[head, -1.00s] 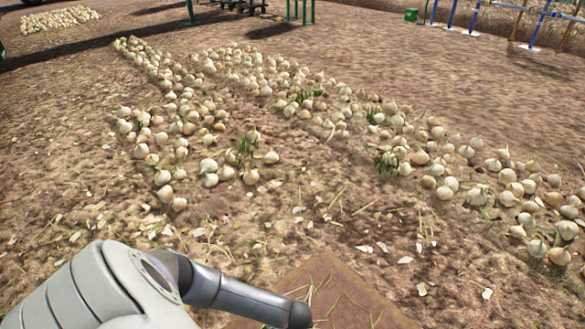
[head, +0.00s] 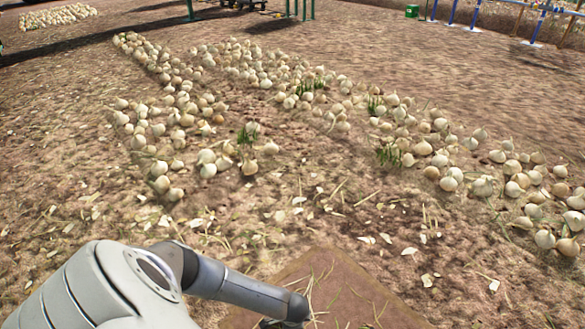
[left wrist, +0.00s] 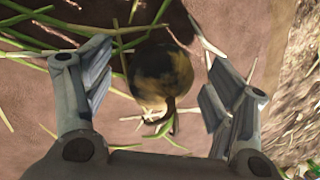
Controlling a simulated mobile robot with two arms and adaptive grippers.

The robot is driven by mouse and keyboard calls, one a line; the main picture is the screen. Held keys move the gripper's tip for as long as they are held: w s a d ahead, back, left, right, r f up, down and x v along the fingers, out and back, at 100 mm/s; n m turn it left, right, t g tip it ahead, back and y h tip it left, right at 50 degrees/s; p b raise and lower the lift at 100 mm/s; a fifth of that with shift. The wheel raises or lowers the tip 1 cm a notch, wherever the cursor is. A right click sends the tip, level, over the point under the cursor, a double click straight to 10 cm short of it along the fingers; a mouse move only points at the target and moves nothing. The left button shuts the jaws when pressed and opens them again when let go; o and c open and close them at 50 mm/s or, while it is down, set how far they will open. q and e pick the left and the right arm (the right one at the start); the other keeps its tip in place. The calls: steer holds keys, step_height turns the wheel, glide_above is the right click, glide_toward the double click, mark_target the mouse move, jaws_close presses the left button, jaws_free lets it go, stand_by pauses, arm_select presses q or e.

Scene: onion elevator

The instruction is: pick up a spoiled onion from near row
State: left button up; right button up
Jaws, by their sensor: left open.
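In the left wrist view, a dark, mottled brown-yellow onion (left wrist: 160,78) lies on a brown flat surface. In the head view, only a dark bit of my left gripper (head: 280,323) shows at the bottom edge, below my arm, and this onion is out of sight. Pale onions lie in a left row (head: 186,119) and a longer right row (head: 440,160). My right gripper is not in view.
The brown flat patch (head: 335,285) at the bottom has loose straw on it. Bare soil with scattered peel lies between it and the rows. Another onion patch (head: 57,15) is far left.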

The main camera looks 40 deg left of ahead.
arm_select(q)
steer(key=shift+f, duration=0.1)
steer(key=shift+c, duration=0.3)
steer(key=c, duration=1.1)
